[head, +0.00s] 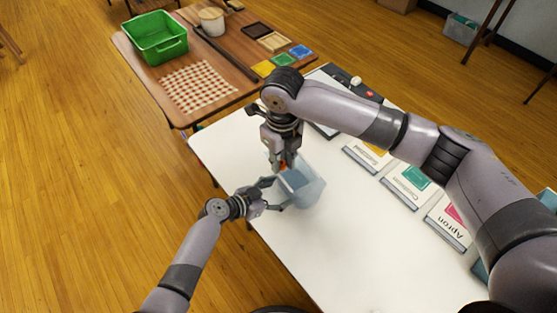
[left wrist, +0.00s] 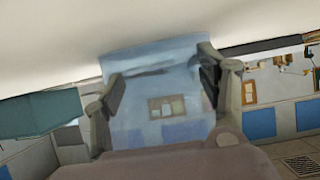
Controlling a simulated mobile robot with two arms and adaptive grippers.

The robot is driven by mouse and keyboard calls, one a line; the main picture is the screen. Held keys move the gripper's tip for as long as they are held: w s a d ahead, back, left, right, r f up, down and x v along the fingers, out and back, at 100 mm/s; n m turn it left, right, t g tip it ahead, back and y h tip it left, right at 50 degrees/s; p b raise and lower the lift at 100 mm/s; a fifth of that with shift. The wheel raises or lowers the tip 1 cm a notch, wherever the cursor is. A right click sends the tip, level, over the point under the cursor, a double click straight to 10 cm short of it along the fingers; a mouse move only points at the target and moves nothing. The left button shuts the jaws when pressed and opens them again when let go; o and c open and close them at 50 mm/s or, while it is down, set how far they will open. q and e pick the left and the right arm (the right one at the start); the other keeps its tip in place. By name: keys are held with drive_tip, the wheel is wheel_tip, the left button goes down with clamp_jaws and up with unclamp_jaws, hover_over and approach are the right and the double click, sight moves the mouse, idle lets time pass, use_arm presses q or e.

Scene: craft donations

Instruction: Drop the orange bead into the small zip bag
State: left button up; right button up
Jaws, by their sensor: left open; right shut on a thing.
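The small zip bag (head: 308,188) is a translucent pale blue pouch standing on the white table, its mouth facing up. My left gripper (head: 277,195) is open at its left side, one finger on either side of it. In the left wrist view the bag (left wrist: 160,85) fills the space between the open fingers of my left gripper (left wrist: 165,100); whether they touch it is unclear. My right gripper (head: 283,160) points down at the bag's far left edge, shut on the orange bead (head: 282,166), of which only a small orange-red patch shows.
Labelled card holders, including one marked Apron (head: 447,222), line the white table's (head: 310,254) right side. A dark device (head: 352,86) lies at its far end. A wooden table beyond bears a green bin (head: 156,38) and a checked cloth (head: 197,86). The white table's near part is clear.

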drive_tip(key=shift+w+d, duration=0.4)
drive_tip(key=shift+d, duration=0.2)
drive_tip(key=shift+w+d, duration=0.35)
drive_tip(key=shift+d, duration=0.25)
drive_tip(key=shift+d+f, duration=0.1)
drive_tip(key=shift+d, duration=0.05)
drive_tip(key=shift+f, duration=0.3)
drive_tip(key=shift+f, duration=0.35)
drive_tip(key=shift+f, duration=0.4)
idle(0.7)
drive_tip(key=o, duration=0.8)
drive_tip(key=shift+r, duration=0.1)
wheel_tip(320, 180, up, 12)
drive_tip(key=shift+f, duration=0.1)
